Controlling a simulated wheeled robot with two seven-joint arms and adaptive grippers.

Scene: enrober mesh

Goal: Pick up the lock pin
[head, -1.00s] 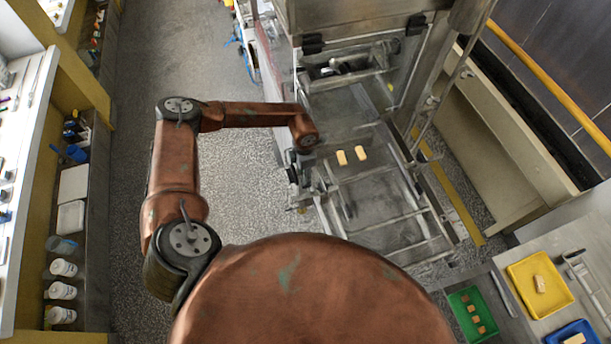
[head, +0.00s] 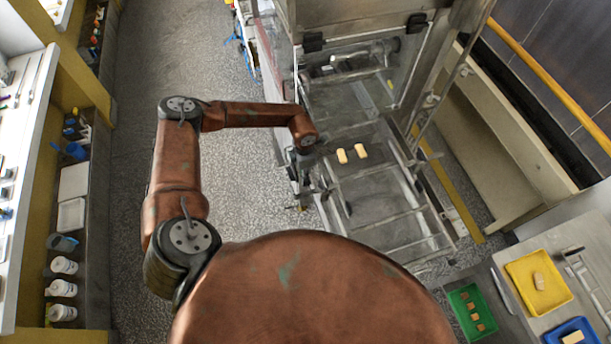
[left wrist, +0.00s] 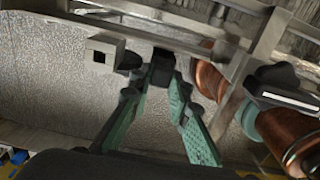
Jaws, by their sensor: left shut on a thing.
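My left gripper (head: 303,186) is at the left side of the metal machine, beside its frame, in the head view. In the left wrist view its two teal-padded fingers (left wrist: 160,78) converge on a small dark piece, the lock pin (left wrist: 161,60), at the metal rail. The fingers hide much of the pin, and I cannot tell whether it is clear of its seat. In the head view the arm and gripper hide the pin. My right gripper is in neither view.
The machine's open bed (head: 390,205) has crossbars, with two pale yellow blocks (head: 351,154) on it. At the lower right are a yellow tray (head: 518,272), a green tray (head: 458,302) and a blue tray (head: 592,325). A shelf unit (head: 85,210) stands at left. The floor between is free.

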